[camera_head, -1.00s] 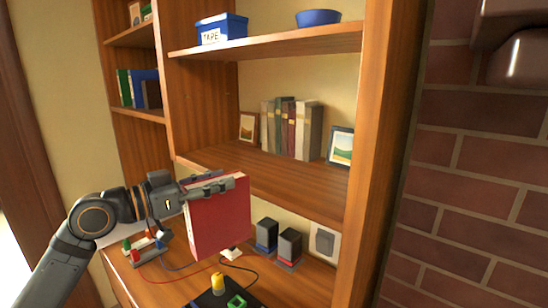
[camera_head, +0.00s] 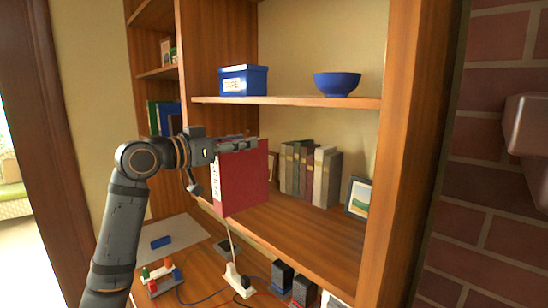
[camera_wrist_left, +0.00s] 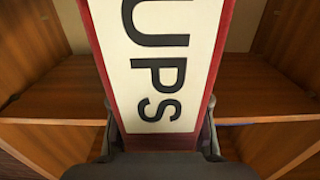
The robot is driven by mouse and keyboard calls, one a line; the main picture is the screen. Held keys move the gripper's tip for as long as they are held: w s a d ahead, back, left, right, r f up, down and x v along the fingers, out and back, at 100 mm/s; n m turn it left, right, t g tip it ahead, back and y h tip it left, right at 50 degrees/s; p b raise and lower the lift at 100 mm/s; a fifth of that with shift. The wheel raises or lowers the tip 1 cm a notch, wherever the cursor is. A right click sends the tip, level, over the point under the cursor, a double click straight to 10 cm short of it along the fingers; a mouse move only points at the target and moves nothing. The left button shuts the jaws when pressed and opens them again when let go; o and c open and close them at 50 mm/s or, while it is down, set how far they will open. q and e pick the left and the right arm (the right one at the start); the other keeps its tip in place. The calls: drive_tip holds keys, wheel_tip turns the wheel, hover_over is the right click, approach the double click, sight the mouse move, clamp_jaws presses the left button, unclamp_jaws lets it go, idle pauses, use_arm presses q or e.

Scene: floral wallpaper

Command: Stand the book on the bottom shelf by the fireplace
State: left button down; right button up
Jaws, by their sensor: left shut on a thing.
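My left gripper (camera_head: 238,146) is shut on the top of a red book (camera_head: 243,184). The book hangs upright in front of the bookcase, above the work surface. In the left wrist view the book's spine (camera_wrist_left: 190,18) fills the middle, with a white label reading "UPS". The lower of the two open shelves (camera_head: 315,232) lies behind and to the right of the book. It holds a row of books (camera_head: 296,172) and a framed picture (camera_head: 359,197). The brick fireplace wall (camera_head: 490,235) is at the right. My right gripper is not in view.
The upper shelf (camera_head: 300,102) holds a blue tape box (camera_head: 243,81) and a blue bowl (camera_head: 337,84). The work surface (camera_head: 205,268) below carries a power strip (camera_head: 238,280), dark blocks (camera_head: 304,289) and cables. The lower shelf's front is clear.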

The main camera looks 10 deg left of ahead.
use_arm(q)
drive_tip(key=p+x, duration=0.4)
drive_tip(key=x, duration=0.6)
wheel_tip(320, 180, down, 7)
drive_tip(key=p, duration=0.2)
drive_tip(key=shift+w+d+p, duration=0.2)
drive_tip(key=shift+w+p, duration=0.05)
drive_tip(key=shift+p, duration=0.05)
drive_tip(key=c, duration=1.3)
unclamp_jaws()
drive_tip(key=o, duration=0.5)
drive_tip(key=shift+a, duration=0.1)
